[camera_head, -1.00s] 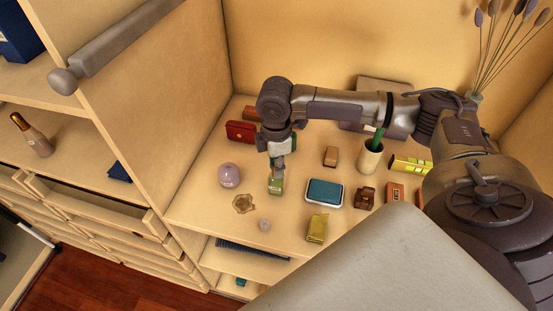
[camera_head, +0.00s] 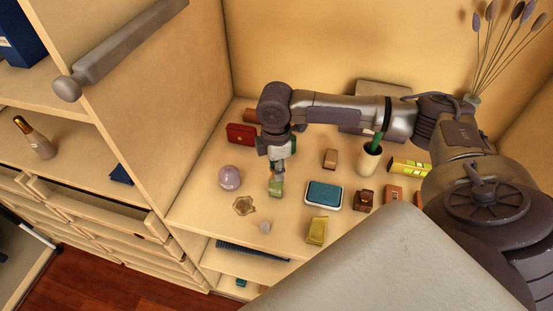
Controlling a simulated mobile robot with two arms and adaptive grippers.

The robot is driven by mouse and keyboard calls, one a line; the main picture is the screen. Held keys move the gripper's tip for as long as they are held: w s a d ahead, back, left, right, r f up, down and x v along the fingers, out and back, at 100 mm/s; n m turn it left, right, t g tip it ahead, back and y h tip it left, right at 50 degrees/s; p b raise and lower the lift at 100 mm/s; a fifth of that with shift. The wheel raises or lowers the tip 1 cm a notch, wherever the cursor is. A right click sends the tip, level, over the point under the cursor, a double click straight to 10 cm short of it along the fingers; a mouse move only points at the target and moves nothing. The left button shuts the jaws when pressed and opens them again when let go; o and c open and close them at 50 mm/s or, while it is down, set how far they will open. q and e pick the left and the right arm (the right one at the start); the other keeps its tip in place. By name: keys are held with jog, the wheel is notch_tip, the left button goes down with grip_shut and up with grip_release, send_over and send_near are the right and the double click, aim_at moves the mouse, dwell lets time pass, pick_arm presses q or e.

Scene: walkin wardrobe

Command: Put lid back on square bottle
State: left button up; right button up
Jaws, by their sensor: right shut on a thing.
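A small green square bottle (camera_head: 276,188) stands on the wardrobe shelf, directly below my right gripper (camera_head: 277,171). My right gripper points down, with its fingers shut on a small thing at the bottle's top. The fingers mostly hide that thing; it looks like the lid, but I cannot make out its form or whether it touches the bottle's neck. A small pale faceted piece (camera_head: 264,227) lies nearer the shelf's front edge. A yellow-gold boxy bottle (camera_head: 316,231) stands to the right. My left gripper is out of view.
Close around the green bottle are a round purple bottle (camera_head: 229,177), a brass dish (camera_head: 244,205) and a teal-topped tin (camera_head: 324,195). A red box (camera_head: 241,134) and a cup (camera_head: 368,160) stand farther back. The left side panel (camera_head: 165,110) bounds the shelf.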

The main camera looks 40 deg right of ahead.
jog(key=o, duration=0.9)
jog(key=shift+o, duration=0.4)
jog(key=o, duration=0.4)
notch_tip(320, 180, up, 5)
jog(key=p, duration=0.6)
jog(key=shift+r+p, duration=0.7)
jog(key=shift+r, duration=0.3)
